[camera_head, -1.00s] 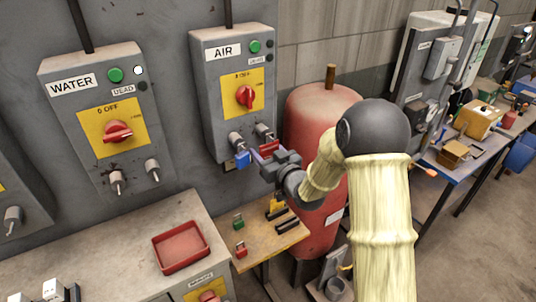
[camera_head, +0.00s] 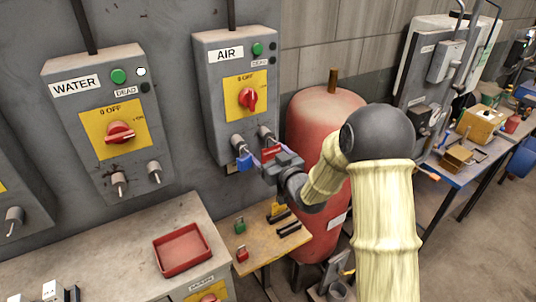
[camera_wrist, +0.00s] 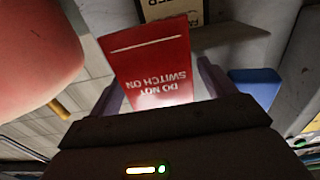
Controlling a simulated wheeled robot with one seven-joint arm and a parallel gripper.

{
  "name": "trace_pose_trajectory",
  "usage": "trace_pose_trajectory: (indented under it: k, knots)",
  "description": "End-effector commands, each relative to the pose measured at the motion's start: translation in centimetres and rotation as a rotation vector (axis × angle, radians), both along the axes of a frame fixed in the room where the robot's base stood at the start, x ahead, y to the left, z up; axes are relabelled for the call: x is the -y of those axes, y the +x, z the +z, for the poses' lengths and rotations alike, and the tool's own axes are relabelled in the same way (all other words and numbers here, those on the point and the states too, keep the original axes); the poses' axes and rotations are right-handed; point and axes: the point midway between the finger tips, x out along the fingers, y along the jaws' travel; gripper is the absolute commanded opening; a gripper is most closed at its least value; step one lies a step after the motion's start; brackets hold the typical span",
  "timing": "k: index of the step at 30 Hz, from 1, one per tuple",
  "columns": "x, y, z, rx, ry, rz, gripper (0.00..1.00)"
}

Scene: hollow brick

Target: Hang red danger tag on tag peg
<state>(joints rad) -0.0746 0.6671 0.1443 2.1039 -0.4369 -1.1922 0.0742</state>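The red danger tag (camera_wrist: 155,60) fills the middle of the wrist view, its "DO NOT SWITCH ON" lettering upside down. In the head view it is a small red patch (camera_head: 270,152) just below the right peg (camera_head: 266,134) of the AIR box. My gripper (camera_head: 263,157) is right at it. In the wrist view my fingers (camera_wrist: 160,90) stand apart on either side of the tag, with a light gap at the right finger. The tag's hole and its contact with the peg are hidden, so I cannot tell whether it hangs there.
A blue padlock (camera_head: 243,162) hangs at the AIR box's left peg, close to my gripper. A red tank (camera_head: 312,112) stands right of the box. Below are a small wooden table (camera_head: 262,246) with padlocks and a red tray (camera_head: 182,249).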

Motion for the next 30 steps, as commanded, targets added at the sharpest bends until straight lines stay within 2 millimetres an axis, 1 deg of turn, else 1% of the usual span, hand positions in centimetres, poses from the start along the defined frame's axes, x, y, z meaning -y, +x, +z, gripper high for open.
trace_pose_trajectory:
  k: [8, 13, 17, 30]
  knots:
    - [0.1, -0.2, -0.1, 0.0, 0.0, 0.0, 0.83]
    - [1.0, -1.3, -0.2, 0.001, -0.001, -0.002, 0.83]
    - [2.2, -3.1, -0.3, 0.001, -0.001, -0.003, 0.83]
    - [7.1, -10.4, -0.3, 0.002, -0.001, -0.004, 0.83]
